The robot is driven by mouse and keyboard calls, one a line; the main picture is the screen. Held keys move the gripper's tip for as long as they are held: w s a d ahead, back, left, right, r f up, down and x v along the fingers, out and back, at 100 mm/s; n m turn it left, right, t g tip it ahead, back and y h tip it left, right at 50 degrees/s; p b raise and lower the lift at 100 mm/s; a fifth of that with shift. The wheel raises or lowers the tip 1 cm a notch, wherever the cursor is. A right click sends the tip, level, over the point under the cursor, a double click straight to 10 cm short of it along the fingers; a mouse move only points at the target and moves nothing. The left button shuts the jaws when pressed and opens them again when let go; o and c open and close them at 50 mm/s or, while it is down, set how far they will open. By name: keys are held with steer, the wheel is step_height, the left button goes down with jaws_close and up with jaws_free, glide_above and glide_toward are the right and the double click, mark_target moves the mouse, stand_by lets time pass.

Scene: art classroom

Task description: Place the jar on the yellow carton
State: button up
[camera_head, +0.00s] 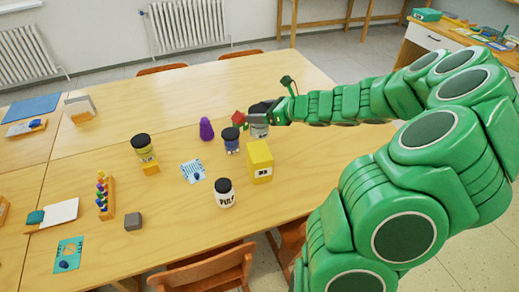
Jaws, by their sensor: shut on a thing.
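The yellow carton (259,165) stands upright on the wooden table, with a small white label on its front. My gripper (255,118) is just behind and above it, at a jar with a dark lid and pale body (261,131). It looks shut on this jar, though the fingers cover much of it. Whether the jar touches the table is hidden. Other black-lidded jars stand on the table: a white one marked PULP (225,199) in front, a blue one (232,147) left of the carton, and a yellowish one (145,154) further left.
A purple object (206,130) stands behind the blue jar. A patterned card (193,171) lies left of the carton. A small yellow block (151,168), a grey block (133,222) and a pegged wooden stand (104,198) are at the left. The table's right front is largely clear.

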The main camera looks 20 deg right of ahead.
mark_target(260, 131)
steer(key=shift+a+f, duration=0.2)
steer(key=shift+f, duration=3.7)
steer(key=shift+f, duration=0.15)
steer(key=o, duration=1.6)
